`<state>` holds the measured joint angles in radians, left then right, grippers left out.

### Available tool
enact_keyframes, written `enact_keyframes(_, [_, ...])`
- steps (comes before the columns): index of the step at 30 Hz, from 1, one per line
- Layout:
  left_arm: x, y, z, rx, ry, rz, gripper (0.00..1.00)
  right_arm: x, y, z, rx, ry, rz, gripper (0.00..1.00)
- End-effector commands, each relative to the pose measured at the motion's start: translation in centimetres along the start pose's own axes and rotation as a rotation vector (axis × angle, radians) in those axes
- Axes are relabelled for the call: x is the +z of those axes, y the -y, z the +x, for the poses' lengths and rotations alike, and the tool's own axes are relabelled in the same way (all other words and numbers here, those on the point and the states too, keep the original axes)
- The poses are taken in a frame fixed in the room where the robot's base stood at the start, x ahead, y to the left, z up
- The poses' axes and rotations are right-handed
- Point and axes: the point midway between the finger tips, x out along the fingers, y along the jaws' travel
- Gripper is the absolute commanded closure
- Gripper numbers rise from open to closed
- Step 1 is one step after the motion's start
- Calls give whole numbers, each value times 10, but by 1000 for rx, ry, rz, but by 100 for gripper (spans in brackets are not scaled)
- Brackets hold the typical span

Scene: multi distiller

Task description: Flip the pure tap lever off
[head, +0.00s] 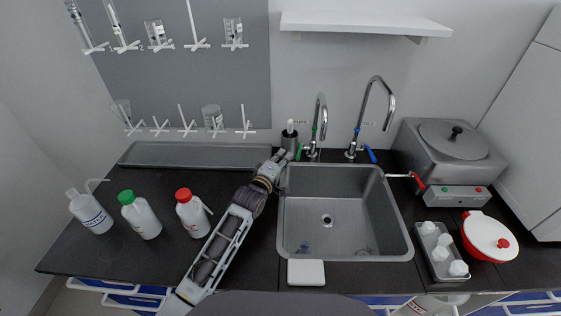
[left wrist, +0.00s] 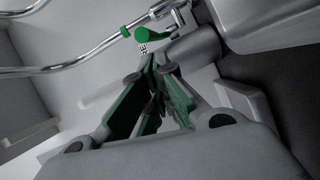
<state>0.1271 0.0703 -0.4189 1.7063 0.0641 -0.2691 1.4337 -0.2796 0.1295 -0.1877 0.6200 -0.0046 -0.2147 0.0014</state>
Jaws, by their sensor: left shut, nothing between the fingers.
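Two chrome taps stand behind the sink. The left tap (head: 321,118) has a green lever (head: 298,152), and the right tap (head: 375,100) has a blue lever (head: 370,154). My left gripper (head: 284,154) is shut and empty at the sink's back left corner, just left of the green lever. In the left wrist view the shut fingers (left wrist: 158,66) point at the green lever (left wrist: 148,31), with a small apparent gap. My right gripper is out of view.
The sink (head: 290,225) lies in front of the taps. A dark cup (head: 289,140) stands close behind my left gripper. Several bottles, one red-capped (head: 192,214), stand left of my arm. A steel bath (head: 450,155) is at the right.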

Motion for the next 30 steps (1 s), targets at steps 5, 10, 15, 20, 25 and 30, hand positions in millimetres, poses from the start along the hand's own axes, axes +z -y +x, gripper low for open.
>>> enact_keyframes(5, [0,-1,15,0,0,-1,100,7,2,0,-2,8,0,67])
enact_keyframes(10, [0,0,24,0,0,0,100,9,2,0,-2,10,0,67])
enact_keyframes(15, [0,0,28,-1,0,0,100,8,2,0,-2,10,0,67])
enact_keyframes(20, [0,0,29,-1,0,0,100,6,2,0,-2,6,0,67])
enact_keyframes(25, [0,0,29,0,0,-1,100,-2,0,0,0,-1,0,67])
enact_keyframes(30, [2,-1,29,-1,1,-2,100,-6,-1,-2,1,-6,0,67])
